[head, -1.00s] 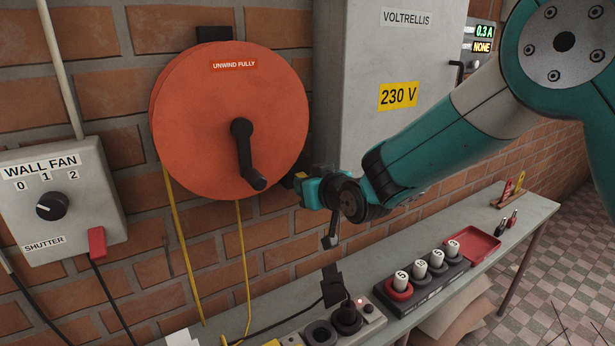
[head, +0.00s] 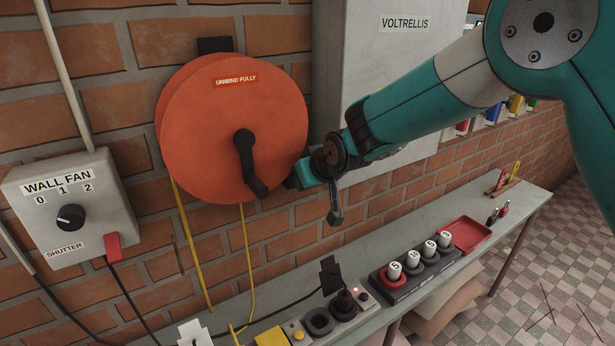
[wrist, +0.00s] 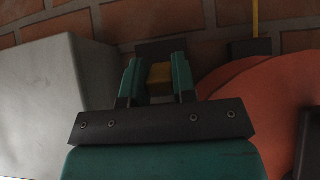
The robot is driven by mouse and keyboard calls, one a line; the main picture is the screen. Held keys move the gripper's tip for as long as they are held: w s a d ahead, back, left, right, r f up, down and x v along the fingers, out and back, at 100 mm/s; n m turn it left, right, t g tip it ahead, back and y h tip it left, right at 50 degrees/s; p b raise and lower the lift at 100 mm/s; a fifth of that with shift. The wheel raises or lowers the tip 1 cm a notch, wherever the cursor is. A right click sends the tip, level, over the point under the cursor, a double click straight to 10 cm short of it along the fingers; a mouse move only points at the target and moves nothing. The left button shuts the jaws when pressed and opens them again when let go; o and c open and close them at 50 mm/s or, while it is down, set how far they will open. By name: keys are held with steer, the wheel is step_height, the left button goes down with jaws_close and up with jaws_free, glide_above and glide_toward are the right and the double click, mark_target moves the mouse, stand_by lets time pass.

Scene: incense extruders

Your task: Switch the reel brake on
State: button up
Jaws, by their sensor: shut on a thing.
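The orange reel (head: 225,135) with a black crank (head: 245,155) hangs on the brick wall, labelled UNWIND FULLY. A small yellow block (wrist: 160,72), which looks like the brake's lever, sits on a dark mount beside the reel in the wrist view. My gripper (head: 297,180) is at the reel's right edge. Its teal fingers stand on both sides of the yellow block and are shut on it. In the head view the block is hidden by my gripper, so its setting cannot be read.
The reel's crank sticks out close to my gripper's left. A grey cabinet (head: 345,60) stands behind my arm. Below, a bench holds a socket strip (head: 325,325), a rack (head: 415,265) of numbered pegs and a red tray (head: 470,234). A wall fan box (head: 95,225) is at left.

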steer(key=o, duration=0.9)
steer(key=b+v, duration=0.5)
steer(key=v, duration=1.2)
steer(key=shift+s+r+b, duration=0.1)
steer(key=shift+s+b, duration=0.1)
steer(key=shift+b, duration=0.1)
steer(key=s+d+f+g, duration=0.2)
steer(key=s+d+f, duration=0.1)
steer(key=s, duration=0.5)
steer(key=s+d+f+g, duration=0.3)
steer(key=s+d, duration=0.1)
steer(key=s, duration=0.5)
steer(key=s+d+f+g+h, duration=0.1)
steer(key=s+d+f+g, duration=0.1)
steer(key=s, duration=0.6)
steer(key=shift+s+d+f+g, duration=0.15)
steer(key=shift+s+d+f, duration=0.1)
steer(key=shift+d, duration=0.1)
steer(key=shift+s+d+f+g, duration=0.15)
steer(key=shift+d+f, duration=0.1)
steer(key=shift+d, duration=0.15)
